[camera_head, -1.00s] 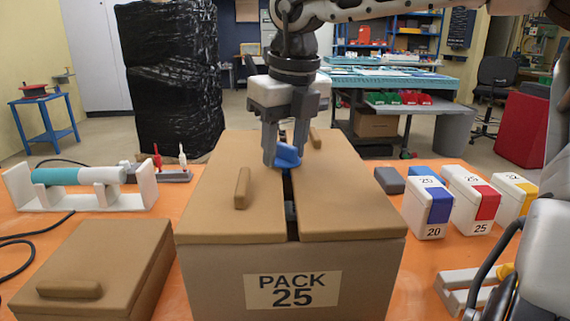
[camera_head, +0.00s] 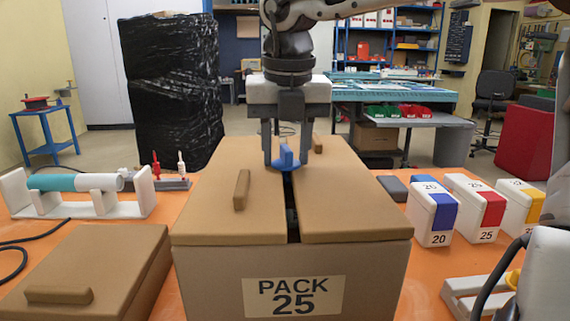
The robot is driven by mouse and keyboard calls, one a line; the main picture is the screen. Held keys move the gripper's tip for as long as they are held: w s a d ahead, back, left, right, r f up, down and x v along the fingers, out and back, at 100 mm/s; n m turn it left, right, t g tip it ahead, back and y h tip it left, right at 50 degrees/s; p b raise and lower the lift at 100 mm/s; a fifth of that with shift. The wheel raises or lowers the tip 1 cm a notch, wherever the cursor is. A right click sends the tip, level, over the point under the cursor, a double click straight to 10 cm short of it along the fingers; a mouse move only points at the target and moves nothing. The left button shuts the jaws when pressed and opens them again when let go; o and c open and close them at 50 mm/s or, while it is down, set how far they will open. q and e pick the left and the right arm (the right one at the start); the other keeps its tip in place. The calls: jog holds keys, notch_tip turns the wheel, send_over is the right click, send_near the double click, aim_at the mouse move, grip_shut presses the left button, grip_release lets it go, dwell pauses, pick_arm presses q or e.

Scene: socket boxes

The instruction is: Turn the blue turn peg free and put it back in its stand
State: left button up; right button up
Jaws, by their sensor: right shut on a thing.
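The blue turn peg (camera_head: 286,157) sits in the slot between the two brown lid flaps of the box marked PACK 25 (camera_head: 225,262). Its blue handle appears edge-on, roughly in line with the slot. My right gripper (camera_head: 286,158) comes down from above and is shut on the peg handle, one finger on each side. The lower part of the peg is hidden in the slot. I cannot tell which holder is the peg's stand. My left gripper is not in view.
A lower brown box (camera_head: 110,260) is at front left. A white cradle with a teal and white cylinder (camera_head: 75,182) and a grey block with red and white pegs stand behind it. Numbered blue, red and yellow boxes stand at right, near a low white rack (camera_head: 462,293).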

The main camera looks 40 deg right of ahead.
aim_at(286, 150)
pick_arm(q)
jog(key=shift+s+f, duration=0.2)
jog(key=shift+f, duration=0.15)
pick_arm(e)
jog(key=shift+s+f, duration=0.2)
jog(key=shift+f, duration=0.4)
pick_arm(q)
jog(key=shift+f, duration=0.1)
pick_arm(e)
jog(key=shift+m+g, duration=0.3)
jog(key=shift+m, duration=0.8)
jog(key=o, duration=1.1)
jog(key=shift+o, duration=0.2)
jog(key=shift+r, duration=0.45)
jog(key=r+p, duration=0.4)
jog(key=r, duration=0.1)
jog(key=r+p, duration=0.1)
jog(key=r, duration=0.1)
jog(key=shift+s+a+r+p, duration=0.3)
jog(key=shift+a+r+p, duration=0.05)
jog(key=shift+a+p, duration=0.05)
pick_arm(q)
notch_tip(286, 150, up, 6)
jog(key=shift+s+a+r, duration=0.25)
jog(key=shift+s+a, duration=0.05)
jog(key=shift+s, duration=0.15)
pick_arm(e)
jog(key=shift+a+r, duration=0.1)
jog(key=shift+r, duration=0.15)
